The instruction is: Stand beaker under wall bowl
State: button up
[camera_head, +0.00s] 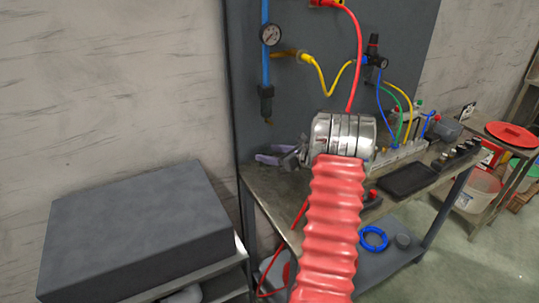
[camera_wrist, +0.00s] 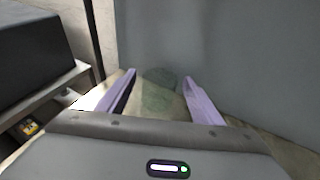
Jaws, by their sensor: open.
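My gripper (camera_head: 278,156) has purple fingers, reaching over the left end of the workbench close to the upright grey panel. In the wrist view my gripper (camera_wrist: 157,88) is open, its fingers spread apart. A greenish see-through shape, seemingly the beaker (camera_wrist: 156,98), shows between the fingers near the panel's foot. I cannot tell whether either finger touches it. The beaker is not distinguishable in the head view. The wall bowl (camera_head: 266,91) is a dark bowl at the lower end of the blue pipe on the panel, above and slightly left of my gripper.
The workbench (camera_head: 268,190) holds a black tray (camera_head: 408,180) and a manifold with coloured hoses to the right. A pressure gauge (camera_head: 271,34) sits above the bowl. A large dark block (camera_head: 135,230) on a stand is at the left. A red hose hangs down the panel.

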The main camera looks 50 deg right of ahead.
jog(key=shift+r, duration=0.15)
jog(key=v, duration=1.2)
dwell(0.6)
